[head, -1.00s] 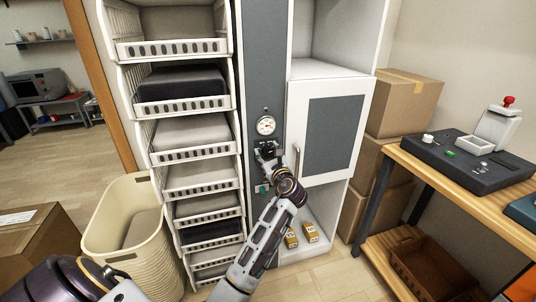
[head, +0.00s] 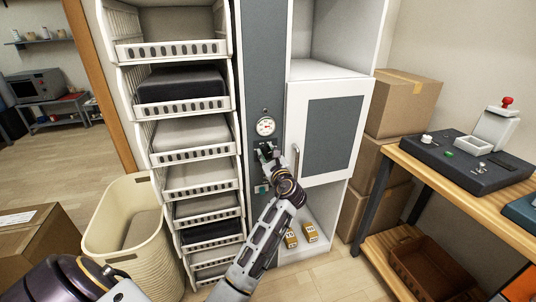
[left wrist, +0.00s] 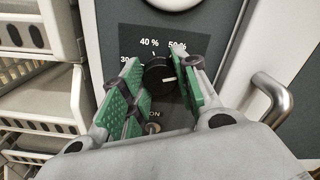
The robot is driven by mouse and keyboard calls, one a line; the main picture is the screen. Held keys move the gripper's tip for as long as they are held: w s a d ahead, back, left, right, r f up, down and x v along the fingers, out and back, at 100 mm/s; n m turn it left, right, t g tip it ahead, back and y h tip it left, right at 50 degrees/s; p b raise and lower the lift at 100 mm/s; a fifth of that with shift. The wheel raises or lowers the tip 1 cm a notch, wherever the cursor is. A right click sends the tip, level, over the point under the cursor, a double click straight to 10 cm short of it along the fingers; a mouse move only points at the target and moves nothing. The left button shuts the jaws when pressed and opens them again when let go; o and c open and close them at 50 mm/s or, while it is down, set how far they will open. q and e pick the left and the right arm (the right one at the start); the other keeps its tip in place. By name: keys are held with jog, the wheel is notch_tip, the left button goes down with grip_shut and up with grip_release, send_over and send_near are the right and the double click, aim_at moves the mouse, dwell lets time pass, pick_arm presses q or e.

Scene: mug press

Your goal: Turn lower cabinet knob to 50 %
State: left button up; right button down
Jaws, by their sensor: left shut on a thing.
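In the head view the left gripper (head: 268,156) is at the grey column below the gauge and largely hides the knob. My right gripper is not in view.
A round white gauge (head: 266,126) is above the gripper. A cabinet door (head: 334,134) with a vertical handle (head: 296,160) is close on the right. Stacked white baskets (head: 186,178) stand close on the left. A wooden bench (head: 450,190) is at far right.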

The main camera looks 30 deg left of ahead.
pick_arm(q)
jog(key=shift+n, duration=0.5)
jog(key=n+p, duration=0.1)
jog(key=n, duration=0.1)
jog(key=shift+n, duration=0.3)
jog(key=shift+n+p, duration=0.3)
jog(key=shift+n, duration=1.3)
jog(key=shift+f+n, duration=0.1)
jog(key=shift+n, duration=0.8)
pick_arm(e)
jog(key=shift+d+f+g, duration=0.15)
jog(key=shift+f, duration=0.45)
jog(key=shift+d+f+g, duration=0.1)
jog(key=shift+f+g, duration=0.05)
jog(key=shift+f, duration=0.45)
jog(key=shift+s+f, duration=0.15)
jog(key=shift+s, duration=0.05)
